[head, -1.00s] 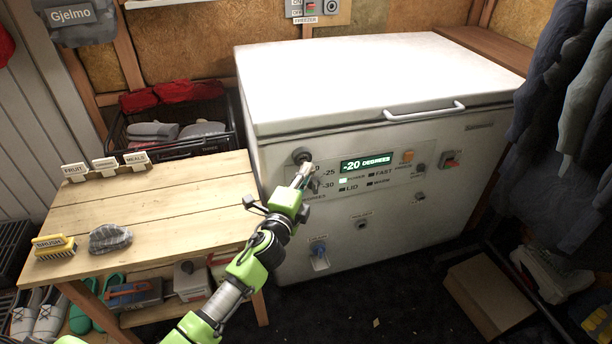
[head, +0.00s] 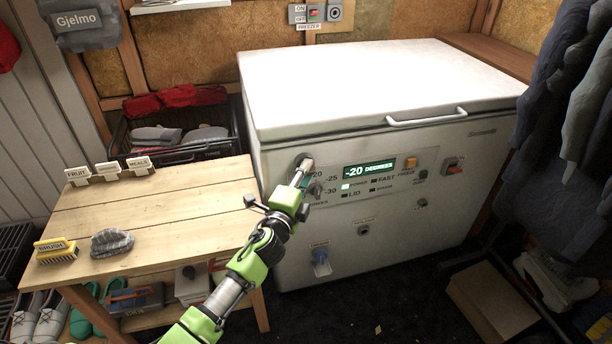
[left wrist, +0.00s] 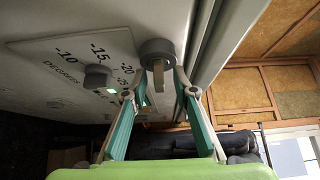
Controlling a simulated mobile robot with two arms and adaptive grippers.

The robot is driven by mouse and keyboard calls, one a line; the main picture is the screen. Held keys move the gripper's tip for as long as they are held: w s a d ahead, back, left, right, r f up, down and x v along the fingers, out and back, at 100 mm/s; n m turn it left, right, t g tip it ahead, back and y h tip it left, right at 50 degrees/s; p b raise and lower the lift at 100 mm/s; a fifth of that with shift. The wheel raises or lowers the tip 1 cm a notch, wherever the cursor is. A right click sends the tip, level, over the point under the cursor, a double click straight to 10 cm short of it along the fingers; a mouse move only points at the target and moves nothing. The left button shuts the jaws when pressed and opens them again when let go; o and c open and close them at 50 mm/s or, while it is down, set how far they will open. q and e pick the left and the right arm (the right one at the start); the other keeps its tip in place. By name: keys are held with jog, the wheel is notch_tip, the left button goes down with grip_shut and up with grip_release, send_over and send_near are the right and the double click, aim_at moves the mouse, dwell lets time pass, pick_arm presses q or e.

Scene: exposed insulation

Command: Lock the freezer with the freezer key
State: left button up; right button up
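The white chest freezer (head: 440,215) stands with its lid down. A round grey lock-like fitting (left wrist: 157,52) sits on its panel's upper corner, beside the temperature dial (left wrist: 97,77). A thin piece (left wrist: 158,80) sticks out of this fitting, perhaps the freezer key; I cannot tell for sure. My left gripper (head: 305,168) is at this fitting and partly hides it in the head view. In the left wrist view, the fingers (left wrist: 161,88) stand apart on either side of the thin piece, with a gap between them. Contact is unclear. My right gripper is out of view.
A wooden table (head: 160,205) with a brush (head: 55,250), a grey cloth-like lump (head: 111,242) and small labels stands left of the freezer. Jackets (head: 575,110) hang at the right.

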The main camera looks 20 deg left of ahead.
pick_arm(q)
jog(key=s, duration=1.2)
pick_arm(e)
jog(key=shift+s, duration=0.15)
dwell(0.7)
